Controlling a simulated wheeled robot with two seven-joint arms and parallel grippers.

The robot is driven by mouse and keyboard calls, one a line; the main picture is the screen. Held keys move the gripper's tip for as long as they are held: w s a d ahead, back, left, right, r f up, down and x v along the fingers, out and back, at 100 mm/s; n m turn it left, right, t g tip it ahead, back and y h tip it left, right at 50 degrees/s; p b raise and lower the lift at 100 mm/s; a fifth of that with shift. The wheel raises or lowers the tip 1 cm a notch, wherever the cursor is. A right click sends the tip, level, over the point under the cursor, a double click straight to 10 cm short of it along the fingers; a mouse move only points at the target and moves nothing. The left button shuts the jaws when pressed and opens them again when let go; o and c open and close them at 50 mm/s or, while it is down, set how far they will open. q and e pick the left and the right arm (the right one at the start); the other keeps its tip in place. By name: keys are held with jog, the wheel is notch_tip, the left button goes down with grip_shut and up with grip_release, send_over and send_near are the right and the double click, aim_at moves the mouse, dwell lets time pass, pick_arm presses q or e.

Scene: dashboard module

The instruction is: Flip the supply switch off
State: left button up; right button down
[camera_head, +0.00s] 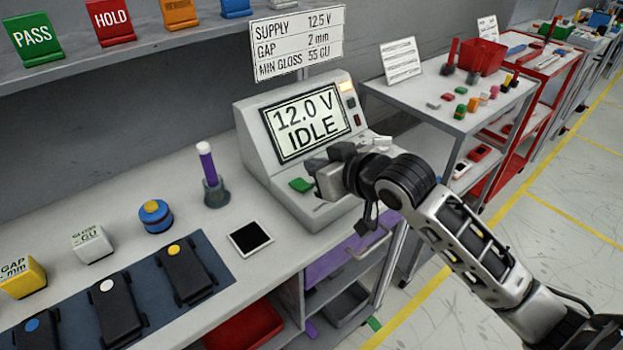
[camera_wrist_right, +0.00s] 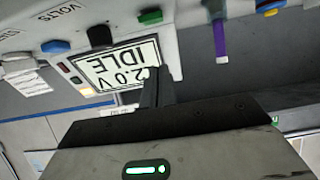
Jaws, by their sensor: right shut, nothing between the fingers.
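The grey supply unit (camera_head: 251,118) stands on the bench, its screen (camera_head: 305,132) reading "12.0 V IDLE". A green button (camera_head: 301,185) sits on the lower panel. My right gripper (camera_head: 312,168) is shut and empty, in front of the lower panel, covering part of it. The right wrist view shows the gripper (camera_wrist_right: 156,77) before the upside-down screen (camera_wrist_right: 115,68), with a black knob (camera_wrist_right: 100,36) and blue button (camera_wrist_right: 55,46). My left gripper is out of view.
A sign (camera_head: 297,43) stands behind the unit, reading supply 12.5 V. Dark modules lie on a blue mat (camera_head: 152,290). A side table (camera_head: 447,110) is at right.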

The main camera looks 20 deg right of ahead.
aim_at(312, 197)
jog(key=shift+x, duration=1.1)
notch_tip(312, 197, down, 3)
jog(key=shift+r, duration=0.2)
jog(key=shift+s+f, duration=0.15)
jog(key=shift+f, duration=0.7)
